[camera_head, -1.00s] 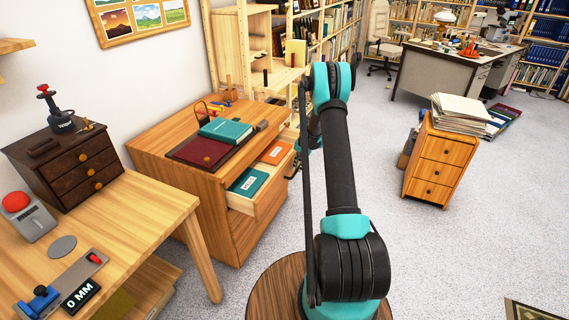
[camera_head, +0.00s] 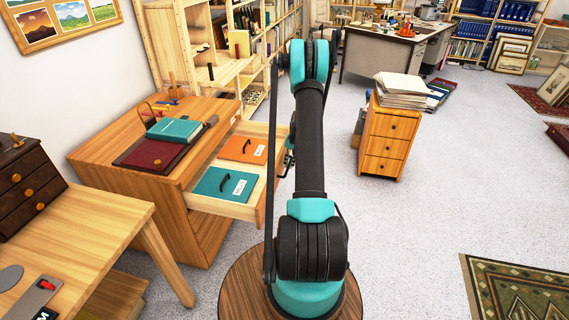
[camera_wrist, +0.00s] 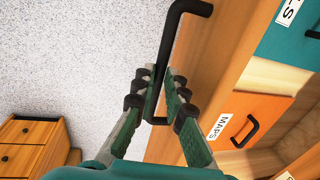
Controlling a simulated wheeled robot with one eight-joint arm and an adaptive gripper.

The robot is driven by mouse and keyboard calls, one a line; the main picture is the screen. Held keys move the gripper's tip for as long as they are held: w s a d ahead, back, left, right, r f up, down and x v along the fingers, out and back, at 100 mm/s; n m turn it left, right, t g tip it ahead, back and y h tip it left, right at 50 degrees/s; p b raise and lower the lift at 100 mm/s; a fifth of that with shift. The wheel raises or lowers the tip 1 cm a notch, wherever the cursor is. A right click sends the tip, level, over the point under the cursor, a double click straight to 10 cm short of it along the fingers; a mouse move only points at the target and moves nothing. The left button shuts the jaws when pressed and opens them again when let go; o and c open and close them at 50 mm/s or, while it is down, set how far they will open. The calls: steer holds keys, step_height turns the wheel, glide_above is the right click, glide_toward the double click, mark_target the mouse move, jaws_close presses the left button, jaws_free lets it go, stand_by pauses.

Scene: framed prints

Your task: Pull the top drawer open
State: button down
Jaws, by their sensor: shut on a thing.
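The wooden cabinet (camera_head: 150,195) stands left of my arm in the head view. Its top drawer (camera_head: 222,208) is pulled well out, with a teal folder (camera_head: 222,184) and an orange folder (camera_head: 243,150) inside. In the wrist view, the drawer front (camera_wrist: 222,50) carries a black bar handle (camera_wrist: 172,48). My gripper (camera_wrist: 156,85) is shut on this handle, with a finger on each side of it. In the head view my arm hides the gripper and handle.
A red folder (camera_head: 153,154) and a teal book (camera_head: 174,130) lie on the cabinet top. A wooden desk (camera_head: 85,225) is at the left. A small drawer unit (camera_head: 388,140) with stacked papers stands right of my arm. Open grey floor (camera_head: 420,215) lies to the right.

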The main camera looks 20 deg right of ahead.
steer(key=shift+d, duration=0.1)
steer(key=c, duration=1.6)
jaws_free()
steer(key=shift+o, duration=0.2)
step_height(320, 180, up, 12)
steer(key=s+d, duration=0.1)
steer(key=shift+s+d, duration=0.15)
steer(key=shift+d, duration=0.25)
steer(key=shift+f, duration=0.1)
